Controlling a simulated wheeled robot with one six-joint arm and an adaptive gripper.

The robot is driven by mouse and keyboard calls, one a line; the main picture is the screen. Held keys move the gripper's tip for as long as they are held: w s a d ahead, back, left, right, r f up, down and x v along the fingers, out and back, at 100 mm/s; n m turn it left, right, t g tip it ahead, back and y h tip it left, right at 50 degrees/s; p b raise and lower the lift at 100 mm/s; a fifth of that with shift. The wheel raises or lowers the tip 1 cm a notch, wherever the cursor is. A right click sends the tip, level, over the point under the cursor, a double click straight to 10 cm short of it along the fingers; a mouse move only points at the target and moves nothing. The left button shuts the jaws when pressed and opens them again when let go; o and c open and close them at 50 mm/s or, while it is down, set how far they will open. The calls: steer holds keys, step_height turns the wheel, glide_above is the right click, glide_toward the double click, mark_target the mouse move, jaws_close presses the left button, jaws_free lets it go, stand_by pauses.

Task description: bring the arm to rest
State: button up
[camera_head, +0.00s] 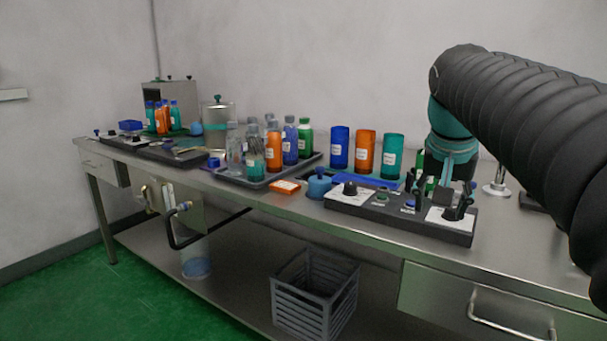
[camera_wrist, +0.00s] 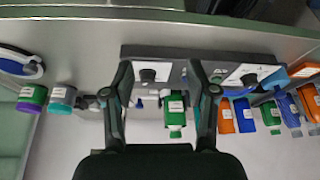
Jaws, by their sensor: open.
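My arm comes in from the right in the head view, a thick black ribbed sleeve with a teal wrist. My gripper (camera_head: 445,195) points down over the right part of the dark control panel (camera_head: 374,207). In the wrist view my gripper (camera_wrist: 165,80) shows two black fingers spread apart, with nothing held between them. A green bottle with a white label (camera_wrist: 178,110) appears between the fingers in that view, and I see no finger closed on it. The panel (camera_wrist: 195,75) with its black knobs lies beyond the fingertips. The exact height above it is unclear.
Blue (camera_head: 340,147), orange (camera_head: 365,151) and teal (camera_head: 391,157) cylinders stand behind the panel. A dark tray (camera_head: 232,178) of several bottles is left of them. A metal stand (camera_head: 497,188) is right of my gripper. A grey crate (camera_head: 312,300) sits below the bench.

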steer(key=s+a+f+n+y, duration=0.1)
steer(key=s+a+f, duration=0.3)
steer(key=s+f, duration=0.4)
steer(key=s+a+f+n+t+y, duration=0.1)
steer(key=s+a+f+n, duration=0.3)
steer(key=s+f, duration=0.5)
step_height(320, 180, down, 4)
steer(key=shift+s+r, duration=0.2)
steer(key=shift+s, duration=0.1)
